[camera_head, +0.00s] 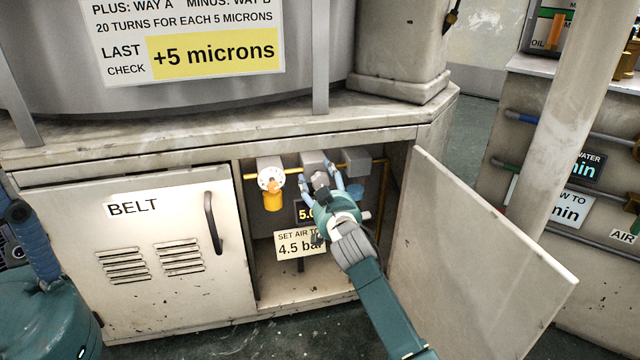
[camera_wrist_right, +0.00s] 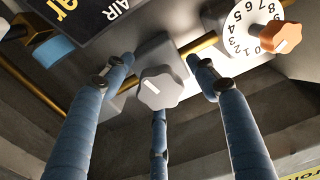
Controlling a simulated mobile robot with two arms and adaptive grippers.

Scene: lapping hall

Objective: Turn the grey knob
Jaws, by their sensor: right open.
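The grey knob (camera_wrist_right: 160,90) is a small lobed knob with a white mark on a grey block, in the middle of the right wrist view. In the head view the knob (camera_head: 320,180) shows only in part between my right fingers. My right gripper (camera_head: 319,174) reaches into the open cabinet. Its blue fingers (camera_wrist_right: 160,62) are open, one on each side of the knob, with a third below it. I see gaps beside the knob and cannot tell any touch. My left gripper (camera_head: 36,240) shows only in part at the left edge; its fingertips are unclear.
An orange knob (camera_wrist_right: 281,37) on a white numbered dial sits beside the grey knob. A brass pipe (camera_head: 378,195) runs behind. A sign (camera_head: 298,245) reads "SET AIR TO 4.5 bar", partly covered. The open cabinet door (camera_head: 475,260) stands right; the BELT door (camera_head: 150,250) is closed.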

